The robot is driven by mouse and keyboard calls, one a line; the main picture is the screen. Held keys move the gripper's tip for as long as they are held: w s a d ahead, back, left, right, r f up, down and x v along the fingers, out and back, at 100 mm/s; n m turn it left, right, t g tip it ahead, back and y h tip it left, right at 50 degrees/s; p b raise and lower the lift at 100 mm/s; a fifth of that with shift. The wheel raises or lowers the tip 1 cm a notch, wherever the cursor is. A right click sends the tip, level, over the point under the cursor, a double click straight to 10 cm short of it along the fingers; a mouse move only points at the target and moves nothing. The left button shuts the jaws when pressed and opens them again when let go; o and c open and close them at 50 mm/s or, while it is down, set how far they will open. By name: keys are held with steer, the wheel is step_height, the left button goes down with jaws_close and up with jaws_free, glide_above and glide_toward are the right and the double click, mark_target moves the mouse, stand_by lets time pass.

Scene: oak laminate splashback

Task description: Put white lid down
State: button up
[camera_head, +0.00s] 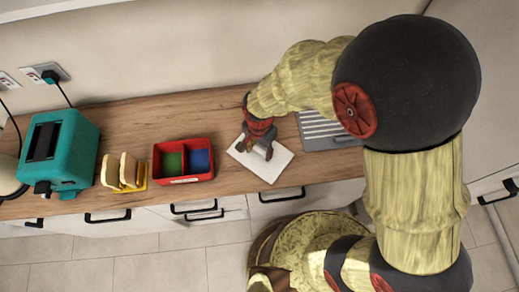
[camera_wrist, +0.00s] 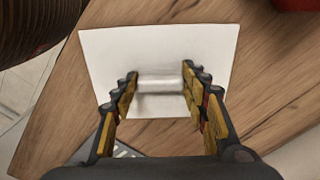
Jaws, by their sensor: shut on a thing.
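The white lid (camera_head: 274,167) is a flat rectangular plate in front of the wooden splashback side of the counter, between a red box and a grey slatted rack in the head view. In the wrist view the lid (camera_wrist: 110,52) lies below my fingers, with a pale cylindrical handle (camera_wrist: 160,82) across its middle. My gripper (camera_head: 257,151) is shut on this handle from above. In the wrist view the fingers of my gripper (camera_wrist: 160,84) sit at both ends of the handle. Whether the lid touches the counter or hangs just above it, I cannot tell.
The wooden counter (camera_head: 220,190) has its front edge close to the lid's near corner. The red box (camera_head: 184,180) with green and blue compartments stands left. Further left are a toast rack (camera_head: 137,186) and teal toaster (camera_head: 82,150). The grey slatted rack (camera_head: 345,143) is right.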

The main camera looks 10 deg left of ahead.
mark_target(260, 151)
steer(key=shift+r, duration=0.1)
steer(key=o, duration=1.1)
steer(key=shift+c, duration=0.2)
step_height(260, 151, up, 12)
steer(key=p, duration=0.3)
steer(key=shift+r, duration=0.1)
